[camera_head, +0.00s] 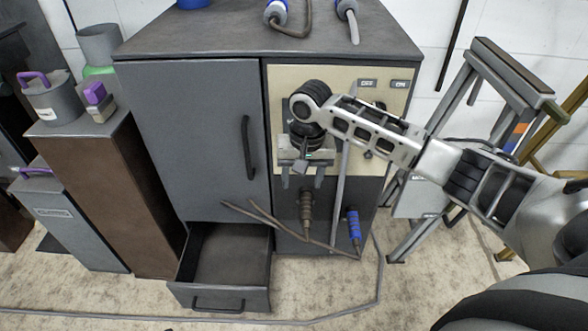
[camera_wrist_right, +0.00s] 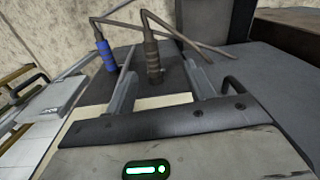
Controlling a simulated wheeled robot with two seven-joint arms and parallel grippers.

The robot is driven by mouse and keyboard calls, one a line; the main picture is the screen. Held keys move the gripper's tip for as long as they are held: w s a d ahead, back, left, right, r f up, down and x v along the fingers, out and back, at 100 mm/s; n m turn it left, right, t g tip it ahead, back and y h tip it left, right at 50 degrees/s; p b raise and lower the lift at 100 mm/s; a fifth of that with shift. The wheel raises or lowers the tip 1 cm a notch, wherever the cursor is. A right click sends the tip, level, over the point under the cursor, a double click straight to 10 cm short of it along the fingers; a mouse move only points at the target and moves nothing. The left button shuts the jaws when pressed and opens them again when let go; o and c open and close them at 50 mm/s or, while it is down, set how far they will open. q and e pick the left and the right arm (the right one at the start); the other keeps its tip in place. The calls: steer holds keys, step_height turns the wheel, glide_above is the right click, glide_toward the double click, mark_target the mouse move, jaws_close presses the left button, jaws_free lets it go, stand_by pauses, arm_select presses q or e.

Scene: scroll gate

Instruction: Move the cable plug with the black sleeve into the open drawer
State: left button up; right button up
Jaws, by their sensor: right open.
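The cable plug with the dark, black-brown sleeve (camera_head: 306,212) is upright on the cabinet's lower front panel, with its cable running from it. It also shows in the right wrist view (camera_wrist_right: 152,60), between the finger lines and beyond the tips. My right gripper (camera_head: 302,178) is open and empty, pointing down just above this plug, apart from it. Its fingers also show in the right wrist view (camera_wrist_right: 160,75). The open drawer (camera_head: 220,298) is pulled out at the cabinet's lower left and looks empty. My left gripper is not in view.
A blue-sleeved plug (camera_head: 353,225) is on the same panel, right of the dark one. Loose cables cross in front of the panel toward the drawer. More plugs (camera_head: 345,8) lie on the cabinet top (camera_head: 240,38). A metal stand (camera_head: 470,95) is at right.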

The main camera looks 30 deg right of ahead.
mark_target(306, 211)
steer(key=shift+m, duration=0.6)
steer(key=f+b, duration=0.2)
steer(key=f, duration=0.2)
steer(key=d+f+b, duration=0.1)
steer(key=f+b, duration=0.1)
steer(key=f, duration=0.2)
steer(key=w+d+f+b, duration=0.1)
steer(key=f+b, duration=0.1)
steer(key=f, duration=0.3)
steer(key=shift+w+d, duration=0.1)
steer(key=shift+d, duration=0.05)
steer(key=shift+f+b, duration=0.4)
steer(key=shift+f, duration=0.25)
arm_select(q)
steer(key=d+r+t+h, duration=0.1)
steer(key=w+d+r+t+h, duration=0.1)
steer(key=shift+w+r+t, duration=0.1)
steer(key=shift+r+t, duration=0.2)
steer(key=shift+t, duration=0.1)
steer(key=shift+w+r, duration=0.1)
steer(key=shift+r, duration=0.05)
